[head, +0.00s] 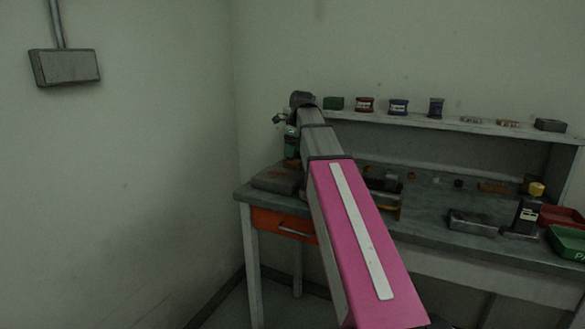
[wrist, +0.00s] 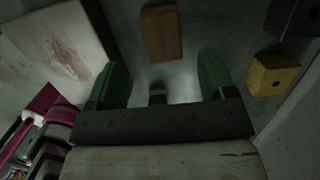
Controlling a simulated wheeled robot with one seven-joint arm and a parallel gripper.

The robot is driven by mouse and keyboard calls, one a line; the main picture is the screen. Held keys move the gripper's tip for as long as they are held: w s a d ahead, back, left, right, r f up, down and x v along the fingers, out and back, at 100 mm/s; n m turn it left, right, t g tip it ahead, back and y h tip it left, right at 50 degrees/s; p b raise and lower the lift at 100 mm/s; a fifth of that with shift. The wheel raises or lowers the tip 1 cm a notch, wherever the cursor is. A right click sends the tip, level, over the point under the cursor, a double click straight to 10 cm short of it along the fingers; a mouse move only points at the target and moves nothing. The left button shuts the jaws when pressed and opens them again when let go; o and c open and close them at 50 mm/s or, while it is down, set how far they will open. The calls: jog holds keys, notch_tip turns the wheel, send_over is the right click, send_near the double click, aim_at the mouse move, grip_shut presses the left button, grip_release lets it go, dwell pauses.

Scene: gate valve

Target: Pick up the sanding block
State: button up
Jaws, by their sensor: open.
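A brown, wood-coloured block (wrist: 161,32), which looks like the sanding block, lies on a grey surface in the wrist view. It is at the top middle, just beyond the fingertips and roughly in line with the gap between them. My gripper (wrist: 162,72) is open, its two green fingers apart with no block between them. In the head view my gripper (head: 291,143) points down over the left end of the workbench. A brown patch (head: 291,163) shows just below it, too small to identify surely.
The workbench (head: 440,240) has an orange drawer (head: 283,225) and a back shelf (head: 450,124) with several small items. In the wrist view, a yellow block (wrist: 272,76) lies right of the fingers, a dark box (wrist: 293,18) at top right, and a pale stained slab (wrist: 65,48) at left.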

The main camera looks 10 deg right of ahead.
aim_at(292, 161)
jog(key=shift+w+a+f, duration=0.1)
jog(key=shift+w+f, duration=0.05)
jog(key=shift+f, duration=0.85)
jog(key=shift+w+a+f, duration=0.15)
jog(key=shift+w+f, duration=0.05)
jog(key=shift+f, duration=0.75)
jog(key=shift+w+a+f, duration=0.1)
jog(key=shift+w+f, duration=0.05)
jog(key=shift+f, duration=0.85)
jog(key=c, duration=1)
